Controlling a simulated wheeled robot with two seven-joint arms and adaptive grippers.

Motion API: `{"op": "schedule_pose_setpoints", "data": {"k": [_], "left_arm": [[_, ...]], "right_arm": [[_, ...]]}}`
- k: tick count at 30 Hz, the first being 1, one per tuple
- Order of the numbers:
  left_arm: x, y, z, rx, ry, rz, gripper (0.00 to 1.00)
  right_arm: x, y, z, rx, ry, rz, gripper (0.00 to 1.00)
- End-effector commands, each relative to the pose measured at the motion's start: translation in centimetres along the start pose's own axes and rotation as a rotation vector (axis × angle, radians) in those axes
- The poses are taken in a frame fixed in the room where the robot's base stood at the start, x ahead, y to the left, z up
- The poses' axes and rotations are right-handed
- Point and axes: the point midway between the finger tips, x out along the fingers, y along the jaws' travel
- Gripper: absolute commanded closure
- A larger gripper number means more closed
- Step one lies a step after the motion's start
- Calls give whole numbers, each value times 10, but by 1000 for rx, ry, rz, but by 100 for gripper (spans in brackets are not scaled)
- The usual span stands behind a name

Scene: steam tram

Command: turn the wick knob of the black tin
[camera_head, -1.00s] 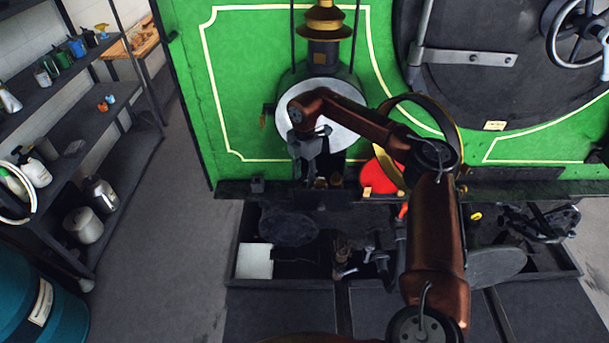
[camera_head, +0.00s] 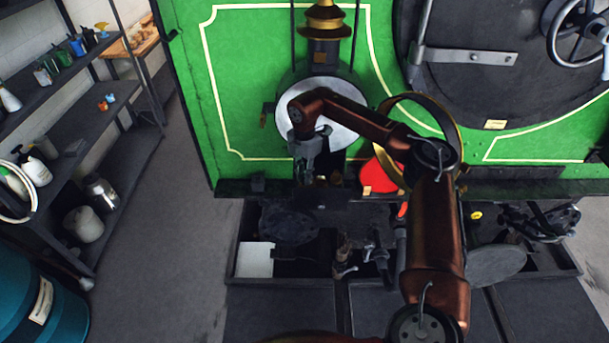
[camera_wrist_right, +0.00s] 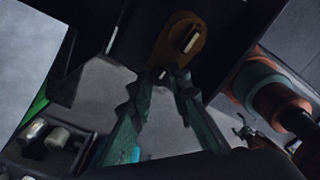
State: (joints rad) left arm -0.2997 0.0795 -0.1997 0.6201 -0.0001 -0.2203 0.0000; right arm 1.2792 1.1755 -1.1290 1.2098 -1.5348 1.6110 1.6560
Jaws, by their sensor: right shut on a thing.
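The black tin (camera_head: 332,163) stands at the foot of the lamp, below the pale round disc, largely hidden by my right gripper. In the right wrist view the tin (camera_wrist_right: 222,35) is a dark body across the top, with a brass oval plate (camera_wrist_right: 180,44) that has a pale slot. My right gripper (camera_head: 305,180) points down beside the tin. In the wrist view its two green fingertips (camera_wrist_right: 165,76) close in just below the brass plate. They are shut on a small piece there, apparently the wick knob, mostly hidden by the tips. My left gripper is not in view.
A brass-topped lamp (camera_head: 322,50) rises above, against the green panel (camera_head: 245,85). A red disc (camera_head: 380,176) and a brass ring (camera_head: 450,112) stand close to my right arm. A dark tray (camera_head: 232,268) of parts lies below. Shelves (camera_head: 85,130) stand left, with clear floor between.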

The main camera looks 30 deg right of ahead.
Motion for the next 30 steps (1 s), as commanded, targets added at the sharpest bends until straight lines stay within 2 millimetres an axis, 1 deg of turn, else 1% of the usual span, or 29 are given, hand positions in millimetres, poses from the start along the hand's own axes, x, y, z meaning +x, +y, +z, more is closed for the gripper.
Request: {"op": "schedule_pose_setpoints", "data": {"k": [5, 11, 12, 19, 25, 27, 30], "left_arm": [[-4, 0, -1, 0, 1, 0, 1], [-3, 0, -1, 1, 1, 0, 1], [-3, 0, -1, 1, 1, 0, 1], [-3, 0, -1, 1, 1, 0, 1], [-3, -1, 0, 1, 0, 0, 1], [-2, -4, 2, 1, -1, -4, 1], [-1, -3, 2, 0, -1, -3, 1]], "right_arm": [[-1, 0, 0, 64, -1, 0, 100], [-1, 0, 1, 64, -1, 1, 100], [-1, 0, 1, 64, -1, 1, 81], [-1, 0, 0, 63, -1, 1, 65], [0, 0, 0, 63, 0, 0, 65], [-1, 0, 0, 63, 0, 1, 65], [-7, 1, 0, 63, 0, 2, 65]]}}
